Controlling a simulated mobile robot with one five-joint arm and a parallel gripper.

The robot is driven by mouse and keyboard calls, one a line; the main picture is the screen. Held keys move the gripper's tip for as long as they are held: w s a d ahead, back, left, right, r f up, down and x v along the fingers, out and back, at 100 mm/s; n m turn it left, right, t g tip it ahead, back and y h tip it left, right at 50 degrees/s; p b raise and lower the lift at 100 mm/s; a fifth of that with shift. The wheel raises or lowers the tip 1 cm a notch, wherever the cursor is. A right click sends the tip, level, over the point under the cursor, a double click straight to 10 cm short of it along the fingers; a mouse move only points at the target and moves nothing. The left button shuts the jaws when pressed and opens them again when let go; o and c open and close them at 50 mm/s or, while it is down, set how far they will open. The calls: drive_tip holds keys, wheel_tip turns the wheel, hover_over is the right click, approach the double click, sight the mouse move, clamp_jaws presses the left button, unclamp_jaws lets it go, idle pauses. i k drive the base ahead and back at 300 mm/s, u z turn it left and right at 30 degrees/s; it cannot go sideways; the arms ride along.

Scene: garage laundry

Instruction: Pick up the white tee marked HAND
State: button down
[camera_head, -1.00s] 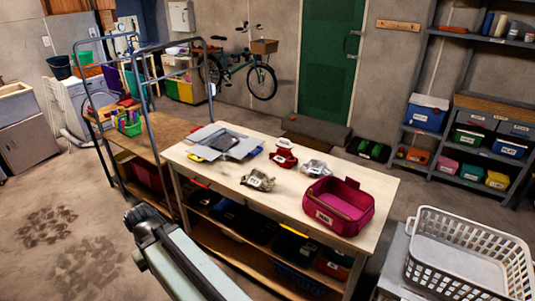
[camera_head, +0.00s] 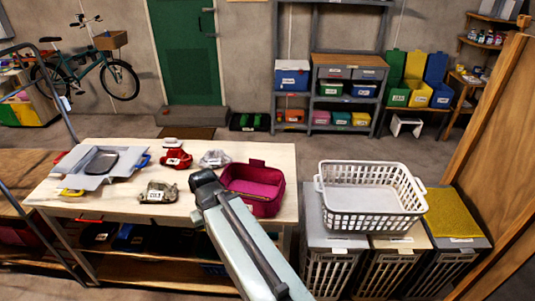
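A crumpled pale grey-white cloth bundle (camera_head: 214,158) with a white tag lies on the wooden worktable (camera_head: 110,217); its marking is too small to read, so I cannot tell if it is the tee marked HAND. A red bundle (camera_head: 176,160) with a white tag lies to its left. A beige-grey bundle (camera_head: 158,192) with a tag lies nearer the front. A small whitish piece (camera_head: 173,142) lies at the back edge. My pale arm rises from the bottom and ends in a dark joint in front of the table; no gripper fingers show.
A magenta bin (camera_head: 265,183) stands at the table's right end, partly behind my arm. A grey folding board (camera_head: 97,165) lies at the left. A white laundry basket (camera_head: 372,208) stands on hampers to the right.

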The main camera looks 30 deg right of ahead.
sight(215, 157)
drive_tip(key=z, duration=0.35)
drive_tip(key=k, duration=1.15)
drive_tip(key=u, duration=0.8)
drive_tip(key=i, duration=1.15)
drive_tip(key=u, duration=0.7)
drive_tip(key=i, duration=1.55)
drive_tip(key=z, duration=0.65)
drive_tip(key=k, duration=0.75)
drive_tip(key=z, duration=0.05)
drive_tip(key=i, duration=0.9)
drive_tip(key=u, duration=0.05)
